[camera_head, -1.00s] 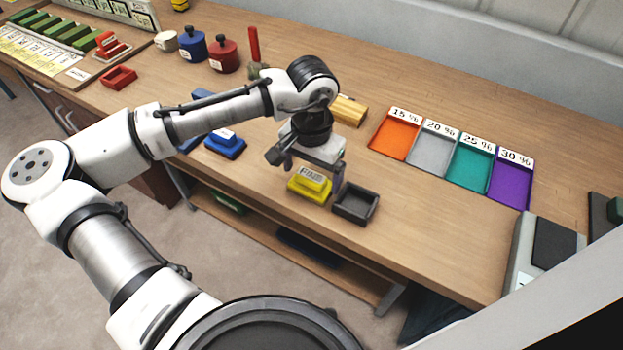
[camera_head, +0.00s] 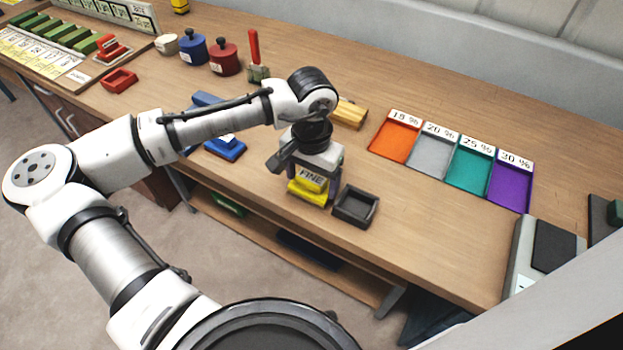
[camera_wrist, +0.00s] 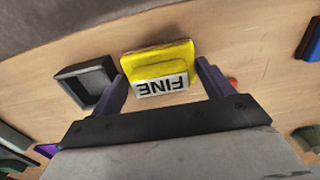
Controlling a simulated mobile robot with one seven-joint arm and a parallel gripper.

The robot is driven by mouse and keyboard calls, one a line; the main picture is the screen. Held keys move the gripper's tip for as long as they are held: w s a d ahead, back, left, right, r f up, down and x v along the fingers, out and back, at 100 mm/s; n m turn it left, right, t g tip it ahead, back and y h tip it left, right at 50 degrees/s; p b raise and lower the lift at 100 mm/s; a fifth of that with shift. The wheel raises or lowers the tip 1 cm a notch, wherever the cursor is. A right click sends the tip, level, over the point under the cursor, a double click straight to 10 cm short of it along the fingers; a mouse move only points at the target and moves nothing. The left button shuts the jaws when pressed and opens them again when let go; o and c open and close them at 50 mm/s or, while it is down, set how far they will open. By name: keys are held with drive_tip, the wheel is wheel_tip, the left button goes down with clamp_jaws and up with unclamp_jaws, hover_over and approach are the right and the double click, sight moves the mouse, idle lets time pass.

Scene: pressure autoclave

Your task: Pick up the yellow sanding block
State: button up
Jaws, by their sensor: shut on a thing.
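The yellow sanding block (camera_head: 308,195) with a white FINE label is at the front part of the wooden bench. My gripper (camera_head: 313,186) is above it with a finger on each side and is shut on it. In the wrist view, the yellow block (camera_wrist: 160,58) sits between the two fingers of my gripper (camera_wrist: 162,72). The block looks level, and I cannot tell whether it is clear of the bench top.
A dark open tray (camera_head: 357,206) is close to the block's right. A blue block (camera_head: 226,148) lies to the left. Coloured trays, orange (camera_head: 393,142) to purple (camera_head: 510,185), are at the right. The bench's front edge is near the block.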

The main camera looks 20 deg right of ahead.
sight(312, 177)
wheel_tip(312, 177, up, 20)
drive_tip(key=b, duration=0.1)
drive_tip(key=shift+b, duration=0.4)
drive_tip(key=shift+f, duration=0.15)
